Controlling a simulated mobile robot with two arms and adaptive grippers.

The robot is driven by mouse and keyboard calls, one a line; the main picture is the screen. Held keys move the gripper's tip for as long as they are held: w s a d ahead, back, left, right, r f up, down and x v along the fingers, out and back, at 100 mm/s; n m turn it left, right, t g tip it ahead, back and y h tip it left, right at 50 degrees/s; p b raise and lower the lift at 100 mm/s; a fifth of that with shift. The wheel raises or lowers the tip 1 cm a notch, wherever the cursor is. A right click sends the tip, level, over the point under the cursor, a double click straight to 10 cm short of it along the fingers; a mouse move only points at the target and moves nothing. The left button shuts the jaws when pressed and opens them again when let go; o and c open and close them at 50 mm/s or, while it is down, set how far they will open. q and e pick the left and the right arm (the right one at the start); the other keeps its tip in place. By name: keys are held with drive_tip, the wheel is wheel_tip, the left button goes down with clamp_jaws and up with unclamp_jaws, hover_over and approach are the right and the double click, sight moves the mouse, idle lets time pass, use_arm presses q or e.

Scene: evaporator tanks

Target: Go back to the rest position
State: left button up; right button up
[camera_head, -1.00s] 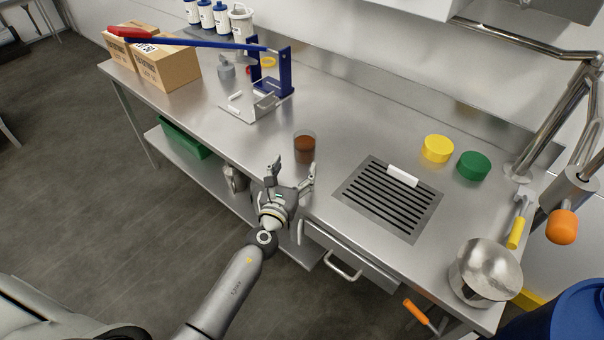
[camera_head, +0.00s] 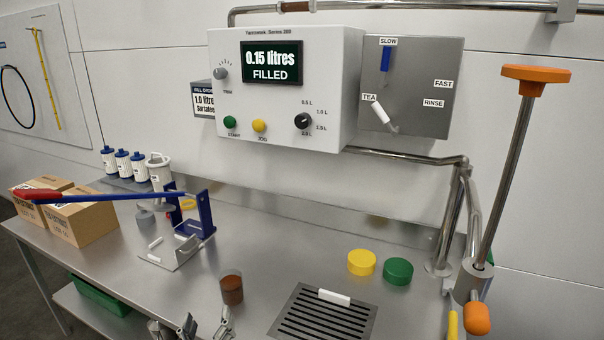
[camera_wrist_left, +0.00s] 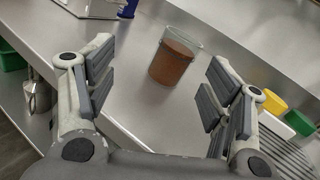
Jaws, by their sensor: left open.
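My left gripper (camera_head: 206,325) shows at the bottom edge of the head view, just in front of a clear cup with brown liquid (camera_head: 231,288). In the left wrist view its fingers (camera_wrist_left: 165,95) are spread wide with nothing between the pads. The cup (camera_wrist_left: 174,62) stands upright on the steel bench beyond the fingertips, apart from them. The rest of my left arm is below the head view. My right gripper is not in any view.
A drain grate (camera_head: 322,315) with a white bar, yellow lid (camera_head: 361,262) and green lid (camera_head: 398,271) lie to the right. A blue lever press (camera_head: 195,220) and boxes (camera_head: 82,220) stand left. The wall dispenser (camera_head: 285,88) reads 0.15 litres filled. A tall orange-handled lever (camera_head: 506,170) rises at right.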

use_arm(q)
drive_tip(key=s+a+f+n+g+y, duration=0.2)
drive_tip(key=s+a+n+g, duration=0.2)
drive_tip(key=s+n, duration=0.55)
drive_tip(key=s+a+f+n+g+y, duration=0.2)
drive_tip(key=s+a+n+g, duration=0.3)
drive_tip(key=n, duration=0.7)
drive_tip(key=s+d+f+n+g+h, duration=0.2)
drive_tip(key=s+d+n+g+h, duration=0.15)
drive_tip(key=s+d, duration=0.45)
drive_tip(key=s+d+f+n+g+h, duration=0.15)
drive_tip(key=s+d+n+h, duration=0.3)
drive_tip(key=s, duration=0.65)
wheel_tip(320, 180, down, 23)
drive_tip(key=g+y+p, duration=0.1)
drive_tip(key=g+p, duration=0.1)
drive_tip(key=s+a+f+g+p, duration=0.1)
drive_tip(key=s+a+f+p, duration=0.1)
drive_tip(key=s+f, duration=1.2)
drive_tip(key=s, duration=0.3)
drive_tip(key=shift+s+a+f, duration=0.15)
drive_tip(key=shift+s+f, duration=0.05)
drive_tip(key=shift+s, duration=0.1)
